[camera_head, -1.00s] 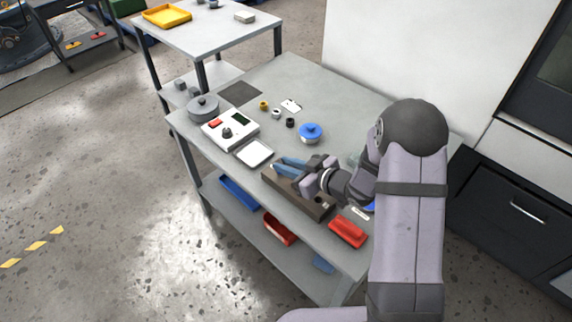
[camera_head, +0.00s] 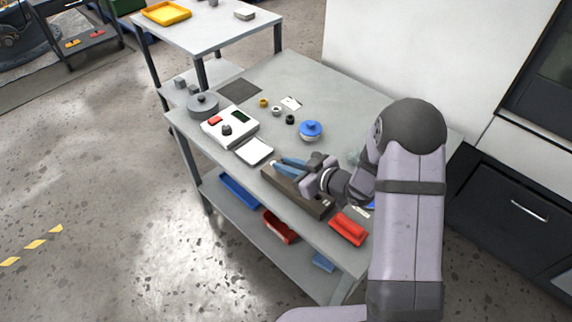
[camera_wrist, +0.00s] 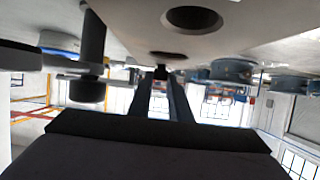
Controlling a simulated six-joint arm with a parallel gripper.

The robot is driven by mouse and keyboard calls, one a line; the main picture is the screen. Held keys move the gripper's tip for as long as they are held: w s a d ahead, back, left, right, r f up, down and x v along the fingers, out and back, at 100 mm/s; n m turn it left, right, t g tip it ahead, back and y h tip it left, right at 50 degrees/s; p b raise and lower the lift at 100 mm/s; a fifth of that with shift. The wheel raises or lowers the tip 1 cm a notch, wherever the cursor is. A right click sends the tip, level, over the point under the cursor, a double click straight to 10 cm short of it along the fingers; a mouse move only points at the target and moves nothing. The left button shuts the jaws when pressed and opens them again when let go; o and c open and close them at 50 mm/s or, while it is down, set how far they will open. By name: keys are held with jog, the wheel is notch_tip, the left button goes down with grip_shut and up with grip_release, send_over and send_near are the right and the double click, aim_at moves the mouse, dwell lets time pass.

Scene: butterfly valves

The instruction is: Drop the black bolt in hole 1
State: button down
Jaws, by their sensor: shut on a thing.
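My gripper (camera_head: 281,162) has blue fingers and is over the left part of a long dark block (camera_head: 318,208) at the table's front edge. In the wrist view the two dark fingers (camera_wrist: 162,82) close on a small dark thing at their tips, which looks like the black bolt (camera_wrist: 161,72). The bolt cannot be made out in the head view. My gripper hides much of the block's top, and I cannot tell which opening is hole 1. A round dark opening (camera_wrist: 192,18) shows at the top of the wrist view.
A white scale (camera_head: 255,151), a white box with buttons (camera_head: 230,127) and a grey round pot (camera_head: 203,105) stand to the left. A blue-topped round part (camera_head: 311,130) and several small rings lie behind. A red tray (camera_head: 348,228) is right of the block. The back of the table is mostly clear.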

jog(key=shift+f, duration=0.3)
dwell(0.5)
jog(key=c, duration=1.2)
grip_release()
jog(key=shift+o, duration=0.2)
notch_tip(320, 180, up, 8)
jog(key=p, duration=0.6)
jog(key=shift+f+p, duration=0.2)
jog(key=shift+p, duration=0.1)
